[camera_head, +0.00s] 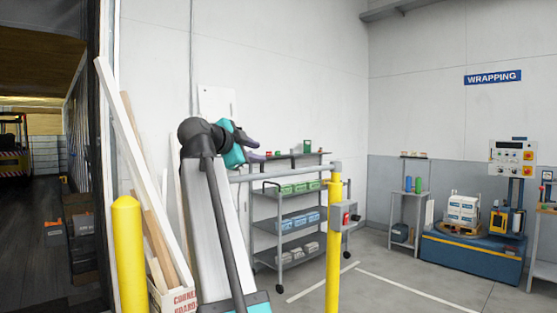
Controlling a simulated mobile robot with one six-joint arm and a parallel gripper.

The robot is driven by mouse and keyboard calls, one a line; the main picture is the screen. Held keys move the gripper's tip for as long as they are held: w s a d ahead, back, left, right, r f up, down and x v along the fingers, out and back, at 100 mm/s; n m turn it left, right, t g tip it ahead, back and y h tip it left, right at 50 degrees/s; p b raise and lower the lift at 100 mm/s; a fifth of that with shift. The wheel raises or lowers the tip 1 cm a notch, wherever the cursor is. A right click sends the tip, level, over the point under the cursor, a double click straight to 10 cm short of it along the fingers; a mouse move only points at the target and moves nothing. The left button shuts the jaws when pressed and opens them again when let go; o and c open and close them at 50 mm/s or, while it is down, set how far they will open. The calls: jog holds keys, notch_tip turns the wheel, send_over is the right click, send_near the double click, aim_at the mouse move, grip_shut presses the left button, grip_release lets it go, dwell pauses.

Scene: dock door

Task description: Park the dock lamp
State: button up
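A grey horizontal bar (288,173) runs left from the top of a yellow post (333,245). It may be the swing arm of the dock lamp, but I cannot make out a lamp head, and the bar's left end is hidden behind my arm. A grey box with a red button (347,216) is fixed to the post. My arm stands up in the middle left of the view. My gripper (259,151) is at its top, pointing right, above the bar's left part. Its fingers are small and partly overlapped, so their opening is unclear. I see nothing held.
A yellow bollard (129,255) and leaning boards (140,170) stand left, beside the open dock doorway (45,200). A wheeled shelf cart (290,222) with bins is behind the bar. A blue wrapping machine (470,252) stands right. The floor right of the post is clear.

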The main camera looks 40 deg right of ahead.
aim_at(278, 158)
jog(key=shift+s+d, duration=0.1)
jog(key=shift+d, duration=0.1)
jog(key=p+x, duration=0.2)
jog(key=x, duration=1.2)
jog(key=shift+s+p, duration=0.15)
jog(key=shift+p, duration=0.15)
jog(key=shift+f, duration=0.1)
jog(key=shift+c, duration=0.4)
grip_shut()
jog(key=shift+a, duration=0.15)
